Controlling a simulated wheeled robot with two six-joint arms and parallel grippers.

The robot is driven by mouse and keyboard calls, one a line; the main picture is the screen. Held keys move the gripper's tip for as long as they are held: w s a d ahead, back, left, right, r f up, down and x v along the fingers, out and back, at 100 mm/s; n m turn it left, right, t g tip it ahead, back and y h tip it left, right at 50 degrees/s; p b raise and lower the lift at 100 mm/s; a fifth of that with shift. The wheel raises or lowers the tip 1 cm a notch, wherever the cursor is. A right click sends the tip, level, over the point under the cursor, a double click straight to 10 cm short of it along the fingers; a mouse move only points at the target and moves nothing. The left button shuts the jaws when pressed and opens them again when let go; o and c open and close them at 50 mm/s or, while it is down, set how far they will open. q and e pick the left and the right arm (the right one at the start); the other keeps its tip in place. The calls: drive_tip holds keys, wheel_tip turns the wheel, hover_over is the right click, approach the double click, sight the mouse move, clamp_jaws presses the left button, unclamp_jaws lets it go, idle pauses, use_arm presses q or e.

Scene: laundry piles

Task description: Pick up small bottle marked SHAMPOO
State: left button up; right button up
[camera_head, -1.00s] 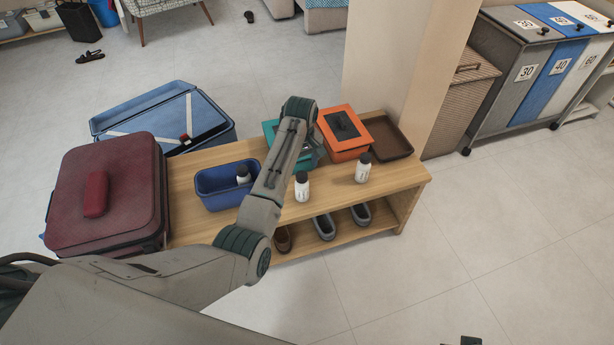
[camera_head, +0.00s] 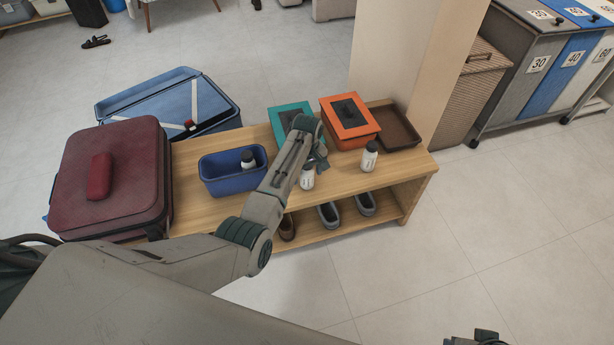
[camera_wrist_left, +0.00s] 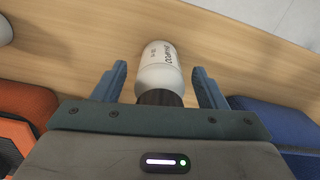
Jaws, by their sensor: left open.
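A small white bottle with a dark cap (camera_head: 307,178) stands on the wooden bench. In the left wrist view this bottle (camera_wrist_left: 161,68) carries dark lettering that appears to read SHAMPOO, seen upside down. My left gripper (camera_head: 320,162) is right at the bottle, partly hidden by its own wrist. In the left wrist view my left gripper (camera_wrist_left: 162,82) is open, with one finger on each side of the bottle and gaps visible. A dark part of my right gripper (camera_head: 478,338) shows at the bottom edge; its jaws cannot be made out.
Another white bottle (camera_head: 370,156) stands to the right on the bench (camera_head: 190,212); a third (camera_head: 248,160) is in the blue bin (camera_head: 232,185). Behind are a teal box (camera_head: 284,115), an orange box (camera_head: 350,118) and a brown tray (camera_head: 412,135). A maroon suitcase (camera_head: 125,200) is left.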

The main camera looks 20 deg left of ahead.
use_arm(q)
drive_tip(key=c, duration=1.1)
drive_tip(key=shift+c, duration=0.2)
